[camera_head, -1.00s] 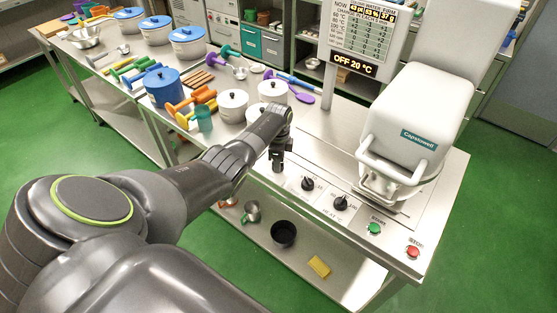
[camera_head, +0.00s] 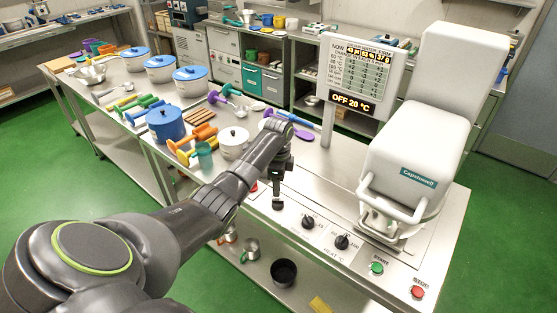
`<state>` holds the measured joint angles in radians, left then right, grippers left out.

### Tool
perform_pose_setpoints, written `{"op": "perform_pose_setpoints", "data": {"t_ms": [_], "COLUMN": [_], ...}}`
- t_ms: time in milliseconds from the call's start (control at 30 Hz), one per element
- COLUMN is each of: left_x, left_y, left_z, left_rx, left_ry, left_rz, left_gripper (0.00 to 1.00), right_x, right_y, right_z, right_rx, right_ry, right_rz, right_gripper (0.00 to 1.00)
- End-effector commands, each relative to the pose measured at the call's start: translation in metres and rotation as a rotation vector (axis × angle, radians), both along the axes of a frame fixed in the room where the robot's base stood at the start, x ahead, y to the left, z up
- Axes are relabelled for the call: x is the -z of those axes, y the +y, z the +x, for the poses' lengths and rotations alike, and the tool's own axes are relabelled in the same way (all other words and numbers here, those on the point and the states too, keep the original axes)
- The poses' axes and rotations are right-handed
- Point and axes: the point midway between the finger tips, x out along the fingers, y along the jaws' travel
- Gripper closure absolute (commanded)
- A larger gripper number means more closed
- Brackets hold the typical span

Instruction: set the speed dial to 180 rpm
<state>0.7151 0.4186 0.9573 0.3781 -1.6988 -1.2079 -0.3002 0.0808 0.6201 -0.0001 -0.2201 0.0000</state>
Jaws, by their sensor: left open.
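A row of black dials sits on the steel control panel of the mixer: a left dial (camera_head: 277,204), a middle dial (camera_head: 308,222) and a right dial (camera_head: 341,241). A heat label shows near the right dial. Other markings are too small to read, so I cannot tell which one is the speed dial or where its pointer stands. My left gripper (camera_head: 279,186) points down just above and behind the left dial. It is open; I cannot tell whether it touches the dial. My right gripper is out of view.
A green start button (camera_head: 376,268) and a red stop button (camera_head: 417,292) lie at the panel's front. Pots and tools crowd the table to the left, including a white pot (camera_head: 234,142).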

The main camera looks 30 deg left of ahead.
Motion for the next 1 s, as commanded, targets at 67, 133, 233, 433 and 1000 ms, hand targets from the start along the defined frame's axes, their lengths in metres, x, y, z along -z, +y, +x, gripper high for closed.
{"op": "perform_pose_setpoints", "data": {"t_ms": [67, 133, 233, 433, 1000], "left_x": [-0.016, -0.032, -0.053, -0.084, -0.094], "left_y": [0.000, 0.000, 0.000, 0.000, 0.000], "left_z": [0.001, 0.001, 0.001, 0.001, 0.000], "left_rx": [0.002, 0.001, 0.002, 0.002, 0.001], "left_ry": [-0.006, -0.006, -0.005, -0.003, 0.001], "left_rz": [0.002, 0.002, 0.001, 0.000, 0.000], "left_gripper": [0.42, 0.42, 0.42, 0.42, 0.42], "right_x": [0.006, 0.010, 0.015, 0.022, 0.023], "right_y": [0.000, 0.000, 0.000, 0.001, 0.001], "right_z": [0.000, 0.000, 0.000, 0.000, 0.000], "right_rx": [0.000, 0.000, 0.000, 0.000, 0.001], "right_ry": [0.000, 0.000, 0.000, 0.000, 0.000], "right_rz": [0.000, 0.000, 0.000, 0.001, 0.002], "right_gripper": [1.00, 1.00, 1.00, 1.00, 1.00]}}
